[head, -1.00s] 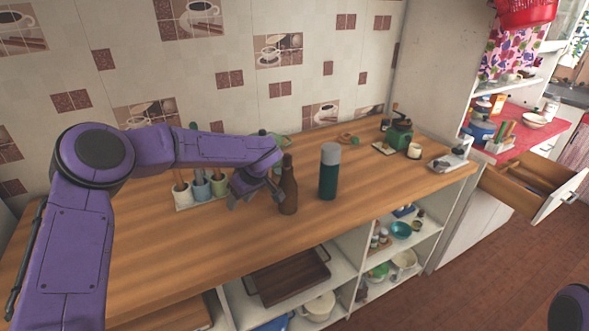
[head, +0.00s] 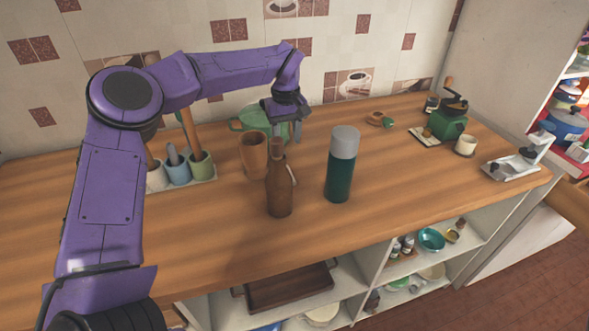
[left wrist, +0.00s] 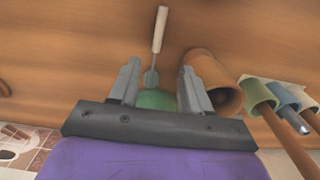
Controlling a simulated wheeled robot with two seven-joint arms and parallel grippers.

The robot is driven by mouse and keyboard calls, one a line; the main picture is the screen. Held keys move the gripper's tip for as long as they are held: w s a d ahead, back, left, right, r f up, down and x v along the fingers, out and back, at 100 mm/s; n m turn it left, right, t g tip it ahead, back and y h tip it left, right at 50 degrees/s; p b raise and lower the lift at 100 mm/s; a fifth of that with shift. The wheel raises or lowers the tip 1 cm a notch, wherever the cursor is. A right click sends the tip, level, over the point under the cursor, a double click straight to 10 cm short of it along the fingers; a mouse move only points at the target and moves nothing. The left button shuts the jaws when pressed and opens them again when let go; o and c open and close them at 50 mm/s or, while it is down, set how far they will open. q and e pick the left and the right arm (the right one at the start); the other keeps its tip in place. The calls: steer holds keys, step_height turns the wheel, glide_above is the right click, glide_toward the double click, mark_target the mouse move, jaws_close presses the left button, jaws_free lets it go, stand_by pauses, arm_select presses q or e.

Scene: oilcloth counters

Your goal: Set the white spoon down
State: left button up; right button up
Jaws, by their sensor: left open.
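My left gripper (head: 284,134) is open, raised over the back of the counter, behind a brown bottle (head: 281,190). In the left wrist view its two fingers (left wrist: 158,72) stand apart. A thin utensil with a whitish handle (left wrist: 160,28) and a grey-green end shows beyond and between them, apparently over the wooden counter. It may be the white spoon; I cannot tell for sure, nor whether it touches anything. I cannot make it out in the head view. My right gripper is out of view.
A brown cup (head: 252,157) and a green pot (head: 250,121) stand close to the gripper. A dark green flask (head: 341,165) stands right of the bottle. A utensil holder (head: 201,166) is at the left. The counter front (head: 230,225) is clear.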

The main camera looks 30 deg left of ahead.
arm_select(q)
steer(key=f, duration=0.1)
glide_above(289, 167)
steer(key=s, duration=0.1)
steer(key=f, duration=0.4)
steer(key=shift+s+d+f+p, duration=0.1)
steer(key=shift+s+d+p, duration=0.1)
steer(key=shift+d+p, duration=0.15)
steer(key=shift+s+f, duration=0.15)
steer(key=shift+f, duration=0.15)
steer(key=f+p, duration=0.1)
steer(key=f, duration=0.3)
steer(key=shift+d+f+p, duration=0.15)
steer(key=shift+d+p, duration=0.05)
steer(key=shift+p, duration=0.1)
steer(key=shift+f, duration=0.45)
jaws_close()
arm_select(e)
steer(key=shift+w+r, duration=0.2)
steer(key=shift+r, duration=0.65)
